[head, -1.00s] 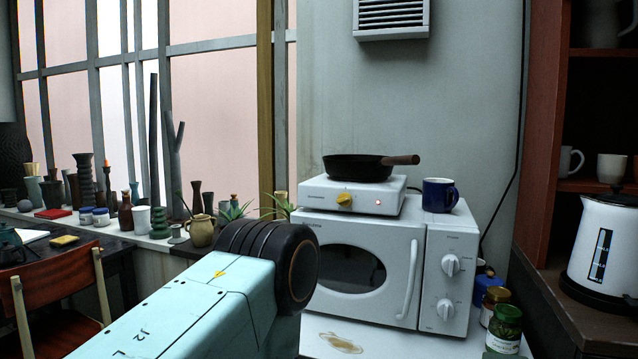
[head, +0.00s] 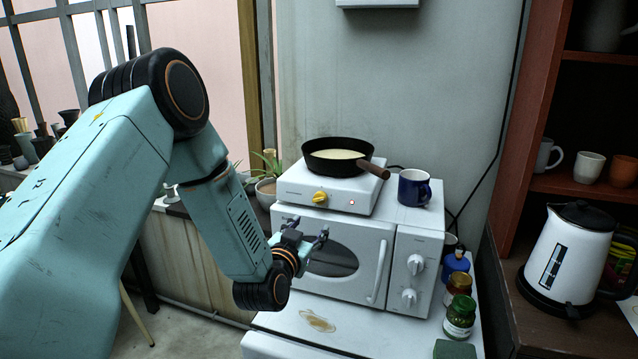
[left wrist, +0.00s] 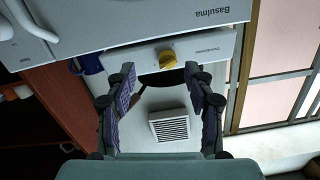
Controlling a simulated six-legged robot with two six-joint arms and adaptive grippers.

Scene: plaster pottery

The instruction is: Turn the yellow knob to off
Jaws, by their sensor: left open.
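The yellow knob (head: 320,197) is on the front of a small white hot plate (head: 359,200), which stands on a white microwave (head: 330,240). A small reddish light shows right of the knob. My left gripper (head: 308,230) is open and empty, in front of the microwave's upper left, lower than the knob in the head view. In the left wrist view, which is upside down, the yellow knob (left wrist: 168,59) appears between and just beyond the open fingers (left wrist: 160,76), apart from them. The exact gap is unclear. My right gripper is out of view.
A black pan (head: 338,155) with pale contents sits on the hot plate, its wooden handle pointing right. A blue mug (head: 413,188) stands right of it on the microwave. Jars (head: 459,318) stand lower right. A white kettle (head: 577,252) is on the right shelf.

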